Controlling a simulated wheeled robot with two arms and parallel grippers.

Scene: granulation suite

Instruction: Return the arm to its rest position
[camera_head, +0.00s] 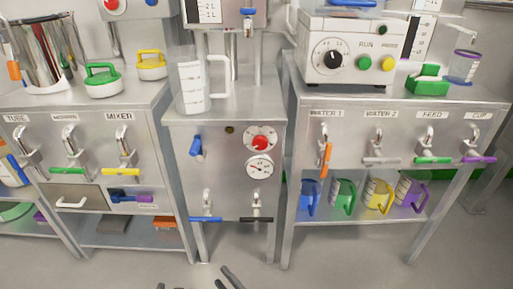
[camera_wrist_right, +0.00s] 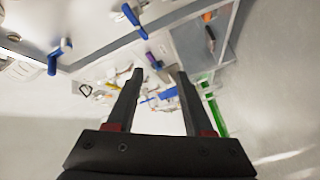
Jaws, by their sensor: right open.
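My right gripper (camera_head: 227,278) shows only by its dark fingertips at the bottom edge of the head view, in front of and below the middle cabinet. In the right wrist view my right gripper (camera_wrist_right: 158,78) has its two dark fingers well apart, with nothing held between them. The arms themselves are out of the head view.
The middle cabinet (camera_head: 225,185) carries a clear measuring jug (camera_head: 192,85). The left cabinet holds a steel pot (camera_head: 45,50) and green and yellow lidded items. The right cabinet has a dial machine (camera_head: 340,55) on top and coloured jugs (camera_head: 345,195) below. Grey floor (camera_head: 340,265) lies open in front.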

